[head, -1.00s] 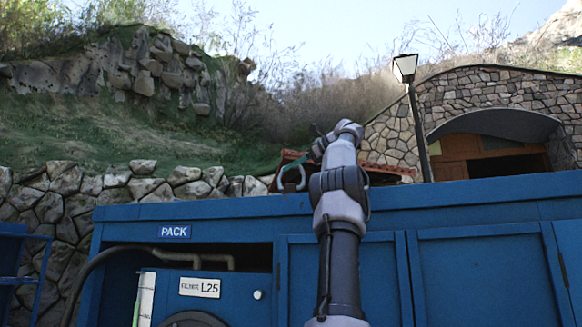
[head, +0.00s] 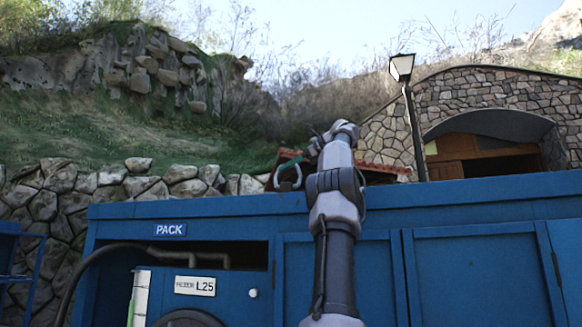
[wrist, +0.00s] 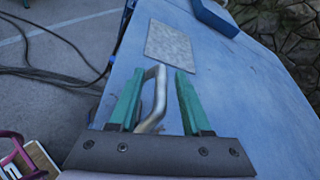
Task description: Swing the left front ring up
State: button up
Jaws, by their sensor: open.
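A pale metal ring (head: 287,184) shows as an arch above the top edge of the blue cabinet in the head view. In the wrist view the ring (wrist: 158,97) lies between the two green fingers of my gripper (wrist: 159,74). The fingers are apart, with a gap to the ring on the right side; the ring sits nearer the left finger. My gripper also shows in the head view (head: 286,164), at the ring, partly hidden behind my arm. The ring's lower end is hidden by the gripper in the wrist view.
The blue cabinet (head: 480,195) fills the front, with a PACK label (head: 170,230) and a dark recess. A grey square plate (wrist: 183,43) lies on the blue surface beyond the fingers. Dark cables (wrist: 60,75) lie on the ground at left.

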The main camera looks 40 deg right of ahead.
jog(key=s+d+r, duration=0.1)
jog(key=s+d, duration=0.6)
jog(key=s, duration=0.5)
jog(key=shift+s+d, duration=0.15)
jog(key=shift+s, duration=0.25)
